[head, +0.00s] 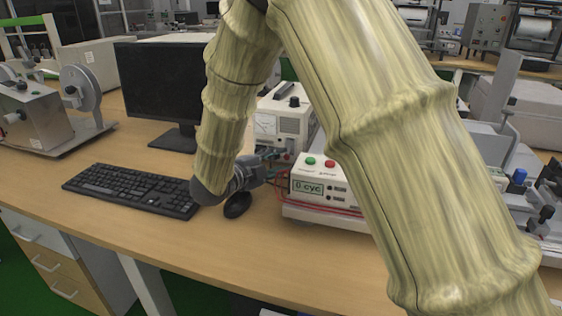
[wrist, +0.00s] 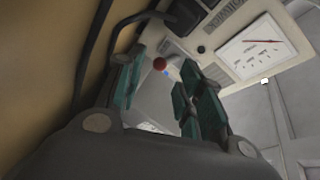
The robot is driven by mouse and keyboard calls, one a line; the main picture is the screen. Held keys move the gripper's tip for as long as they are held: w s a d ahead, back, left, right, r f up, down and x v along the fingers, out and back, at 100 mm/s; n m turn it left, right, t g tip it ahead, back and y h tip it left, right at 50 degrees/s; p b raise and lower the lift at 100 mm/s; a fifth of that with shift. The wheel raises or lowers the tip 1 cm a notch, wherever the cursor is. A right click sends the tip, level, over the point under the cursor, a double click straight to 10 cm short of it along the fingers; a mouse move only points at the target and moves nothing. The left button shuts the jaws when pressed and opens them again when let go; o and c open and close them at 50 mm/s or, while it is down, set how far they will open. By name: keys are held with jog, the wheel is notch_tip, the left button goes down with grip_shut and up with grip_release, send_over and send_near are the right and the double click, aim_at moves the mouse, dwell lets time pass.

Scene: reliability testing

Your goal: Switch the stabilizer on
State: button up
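The stabilizer appears to be the white box with a dial meter (head: 282,117), standing behind my gripper in the head view. Its meter face (wrist: 256,45) shows tilted at upper right in the wrist view. A small red round part (wrist: 160,64) with a bit of blue beside it shows beyond my fingertips. I cannot tell which part is the power switch. My gripper (head: 277,170) is low in front of the box, partly hidden by my arm. In the wrist view my gripper (wrist: 160,88) has its teal-padded fingers apart, with nothing held between them.
A white unit with a "0 cyc" display, green and red buttons (head: 320,182) and red wires stands right of my gripper. A black mouse (head: 237,205) and keyboard (head: 130,190) lie at left. A dark monitor (head: 163,83) stands behind. My arm hides much of the right side.

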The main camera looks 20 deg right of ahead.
aim_at(288, 152)
jog(key=shift+x, duration=1.35)
grip_shut()
